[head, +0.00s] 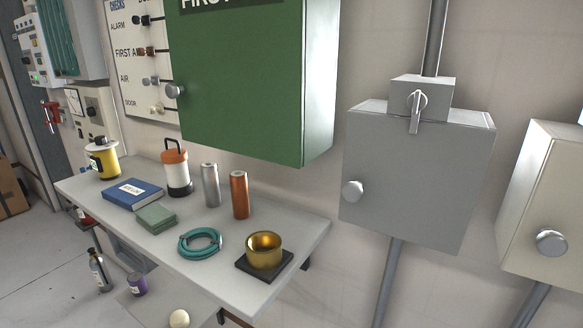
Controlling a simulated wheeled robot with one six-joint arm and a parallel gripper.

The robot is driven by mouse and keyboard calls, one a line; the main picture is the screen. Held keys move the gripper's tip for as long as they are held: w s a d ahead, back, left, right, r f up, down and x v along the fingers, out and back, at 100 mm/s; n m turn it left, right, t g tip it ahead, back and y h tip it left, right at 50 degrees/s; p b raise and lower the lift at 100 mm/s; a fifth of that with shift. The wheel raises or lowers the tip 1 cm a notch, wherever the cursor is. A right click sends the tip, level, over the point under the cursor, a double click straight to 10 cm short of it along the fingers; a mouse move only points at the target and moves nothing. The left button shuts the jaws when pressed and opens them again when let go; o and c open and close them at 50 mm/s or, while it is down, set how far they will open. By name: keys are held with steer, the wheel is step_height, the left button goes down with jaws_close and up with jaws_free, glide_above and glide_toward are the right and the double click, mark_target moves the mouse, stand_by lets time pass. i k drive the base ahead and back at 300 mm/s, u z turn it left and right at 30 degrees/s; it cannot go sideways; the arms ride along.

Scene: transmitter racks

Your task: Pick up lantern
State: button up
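The lantern (177,178) stands upright on the wall shelf (237,286) in the head view. It has an orange top with a dark carry handle, a white body and a dark base. A blue book (132,194) lies to its left and front, and a silver cylinder (210,186) stands to its right. My gripper is not in view.
The shelf also holds a yellow container (102,160), a green block (156,217), a copper cylinder (239,195), a teal coil (200,243) and a brass cup (264,250) on a dark base. A green first-aid cabinet (245,85) overhangs the shelf's back. Bottles stand below.

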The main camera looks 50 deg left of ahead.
mark_target(180, 185)
steer(key=u, duration=2.75)
steer(key=i, duration=0.45)
steer(key=u, duration=0.6)
steer(key=i, duration=1.1)
steer(key=z, duration=0.5)
